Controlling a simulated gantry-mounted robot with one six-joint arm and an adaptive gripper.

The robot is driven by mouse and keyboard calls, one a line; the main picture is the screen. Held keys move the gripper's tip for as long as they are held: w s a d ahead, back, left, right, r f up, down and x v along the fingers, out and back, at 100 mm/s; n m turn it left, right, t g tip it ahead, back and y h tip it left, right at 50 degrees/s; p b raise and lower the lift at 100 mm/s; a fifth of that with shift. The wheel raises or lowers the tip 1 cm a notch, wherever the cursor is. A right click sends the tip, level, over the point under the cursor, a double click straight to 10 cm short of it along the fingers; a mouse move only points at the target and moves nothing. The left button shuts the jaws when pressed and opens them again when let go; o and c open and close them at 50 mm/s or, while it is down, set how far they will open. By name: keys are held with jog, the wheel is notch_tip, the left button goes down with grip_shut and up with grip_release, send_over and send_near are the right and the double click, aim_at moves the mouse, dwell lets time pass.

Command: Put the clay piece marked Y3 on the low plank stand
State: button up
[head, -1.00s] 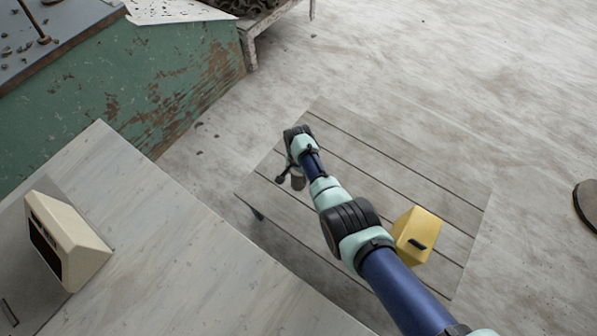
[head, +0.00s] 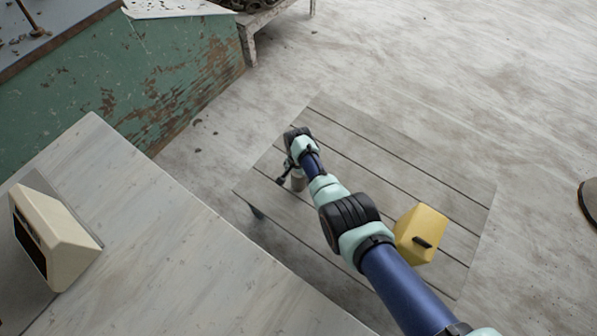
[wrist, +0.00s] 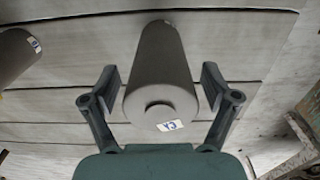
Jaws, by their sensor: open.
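A grey clay cylinder (wrist: 165,70) with a small white label is between my fingers in the wrist view. The label appears upside down and seems to read Y3. The cylinder also shows under my wrist in the head view (head: 298,182), at the left part of the low plank stand (head: 385,160). My gripper (wrist: 161,84) is open, one finger on each side of the cylinder, with small gaps seen. In the head view my gripper (head: 289,179) is partly hidden by my wrist. A second labelled grey piece (wrist: 14,55) is cut off at the wrist view's left edge.
A pale table (head: 185,235) holding a cream device (head: 62,230) is at lower left. A chipped green cabinet (head: 130,75) stands behind.

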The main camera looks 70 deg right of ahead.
notch_tip(320, 180, up, 12)
jog(key=p, duration=0.9)
jog(key=shift+r, duration=0.15)
